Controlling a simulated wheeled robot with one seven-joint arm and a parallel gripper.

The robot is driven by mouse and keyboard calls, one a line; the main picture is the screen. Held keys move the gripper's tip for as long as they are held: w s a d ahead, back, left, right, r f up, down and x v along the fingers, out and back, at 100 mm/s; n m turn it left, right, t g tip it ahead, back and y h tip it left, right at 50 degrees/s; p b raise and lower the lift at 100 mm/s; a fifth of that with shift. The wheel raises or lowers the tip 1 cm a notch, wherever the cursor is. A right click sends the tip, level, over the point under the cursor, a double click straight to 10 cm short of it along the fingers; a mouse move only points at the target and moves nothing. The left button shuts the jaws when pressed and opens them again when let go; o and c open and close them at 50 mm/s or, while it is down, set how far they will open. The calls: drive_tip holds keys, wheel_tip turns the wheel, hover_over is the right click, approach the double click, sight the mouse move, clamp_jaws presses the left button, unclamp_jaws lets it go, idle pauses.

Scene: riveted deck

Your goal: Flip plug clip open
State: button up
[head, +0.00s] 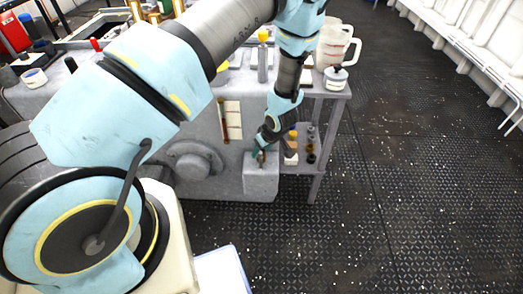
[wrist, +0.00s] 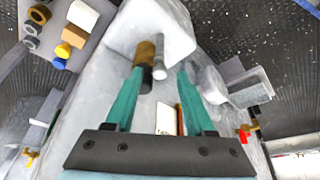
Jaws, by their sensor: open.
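My gripper (wrist: 160,70) is open, its two teal fingers apart, in the wrist view. A brown, bronze-topped cylinder (wrist: 146,58) and a pale grey rod (wrist: 159,60) lie side by side between the fingertips, the brown one close to the left finger. Both stick out from a light grey block (wrist: 175,22). They look like the plug and its clip, but I cannot tell for certain which is which. In the head view my gripper (head: 261,151) is just above the grey block (head: 262,181) at the machine's lower right. Contact with a finger cannot be made out.
The grey machine body (head: 215,130) has a round hub (head: 190,163) left of the block. A side stand (head: 318,165) holds small bottles and rings close to the right of my gripper. A clear jug (head: 335,43) stands above. The dark deck (head: 430,180) to the right is clear.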

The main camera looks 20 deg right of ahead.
drive_tip(key=a+p+v, duration=0.1)
drive_tip(key=p+v, duration=0.2)
drive_tip(key=v, duration=0.7)
drive_tip(key=shift+s+d+r, duration=0.15)
drive_tip(key=shift+d, duration=0.35)
drive_tip(key=w+a+m+g+h+p, duration=0.1)
drive_tip(key=w+m+g+p, duration=0.1)
drive_tip(key=w+m+g, duration=0.25)
drive_tip(key=f, duration=0.6)
drive_tip(key=f+p, duration=0.1)
drive_tip(key=f, duration=0.3)
drive_tip(key=shift+w, duration=0.35)
drive_tip(key=shift+c, duration=0.2)
clamp_jaws()
